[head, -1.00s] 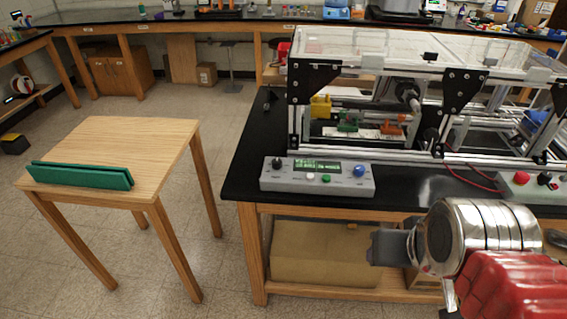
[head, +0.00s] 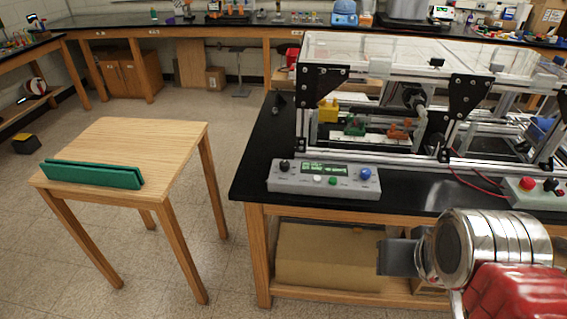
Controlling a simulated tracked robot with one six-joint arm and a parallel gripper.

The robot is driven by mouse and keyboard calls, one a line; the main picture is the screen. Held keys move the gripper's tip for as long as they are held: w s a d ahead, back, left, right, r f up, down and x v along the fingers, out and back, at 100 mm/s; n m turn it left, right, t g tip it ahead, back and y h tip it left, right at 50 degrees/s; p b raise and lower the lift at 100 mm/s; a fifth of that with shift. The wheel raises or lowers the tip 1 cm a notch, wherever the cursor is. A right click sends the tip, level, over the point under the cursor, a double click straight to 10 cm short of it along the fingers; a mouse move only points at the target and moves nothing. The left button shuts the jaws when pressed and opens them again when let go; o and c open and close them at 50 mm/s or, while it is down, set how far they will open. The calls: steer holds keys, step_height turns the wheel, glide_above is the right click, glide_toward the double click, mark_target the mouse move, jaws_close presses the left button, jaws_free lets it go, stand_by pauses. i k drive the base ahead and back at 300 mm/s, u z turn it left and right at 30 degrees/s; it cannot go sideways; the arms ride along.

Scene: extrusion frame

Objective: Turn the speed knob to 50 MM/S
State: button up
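A light grey control box (head: 323,187) sits on the front edge of the black bench top. It has a black knob (head: 285,166) at its left end, a green-lit display (head: 324,170), a white and a green button, and a blue knob (head: 366,174) at its right end. The labels are too small to read, so I cannot tell which knob is for speed. My gripper (head: 396,257) is at the lower right, in front of the bench and below the box in the picture, apart from both knobs. Its dark fingers are seen edge-on, and I cannot tell whether they are open.
An aluminium extrusion frame (head: 446,150) with clear panels stands behind the box. A second box (head: 535,196) with red and black controls sits at the right, with red cables nearby. A wooden table (head: 140,142) with a green piece (head: 92,175) stands at the left. Floor between is clear.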

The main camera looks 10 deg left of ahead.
mark_target(285, 165)
steer(key=k, duration=0.55)
steer(key=u, duration=0.5)
steer(key=i, duration=1.35)
steer(key=u, duration=0.1)
